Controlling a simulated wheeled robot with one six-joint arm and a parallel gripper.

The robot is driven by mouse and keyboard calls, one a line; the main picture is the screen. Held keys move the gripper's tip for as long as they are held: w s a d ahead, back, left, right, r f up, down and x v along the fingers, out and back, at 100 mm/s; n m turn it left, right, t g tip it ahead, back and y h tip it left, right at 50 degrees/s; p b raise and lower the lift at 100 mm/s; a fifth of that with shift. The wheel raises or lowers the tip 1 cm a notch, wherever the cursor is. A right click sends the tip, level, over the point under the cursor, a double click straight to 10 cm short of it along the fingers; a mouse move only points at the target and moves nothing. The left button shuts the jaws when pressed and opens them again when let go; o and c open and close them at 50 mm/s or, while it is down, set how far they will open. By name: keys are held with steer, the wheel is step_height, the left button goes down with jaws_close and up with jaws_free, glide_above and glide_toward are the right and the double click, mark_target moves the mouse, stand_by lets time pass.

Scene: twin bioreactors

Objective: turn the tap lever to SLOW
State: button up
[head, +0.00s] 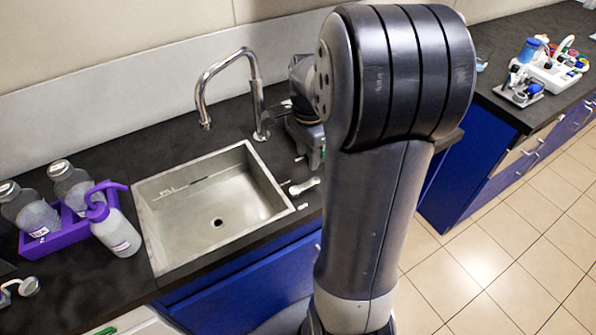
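The chrome tap (256,95) rises from the dark counter behind the sink, and its curved spout hangs over the left part of the basin. My gripper (311,158) points down just right of the tap base, near the sink's back right corner. It is partly hidden behind my arm, and whether it is open, shut or touching anything does not show.
The steel sink (160,225) is empty, with a dark drain. A purple-topped wash bottle (116,232) and a purple rack (60,240) with clear bottles stand on its left. A small white item (304,186) lies by its right edge. A white caddy (553,75) stands far right.

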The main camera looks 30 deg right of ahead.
mark_target(307, 184)
step_height(307, 184, down, 10)
steer(key=shift+r, duration=0.1)
stand_by(0.4)
jaws_close()
stand_by(0.4)
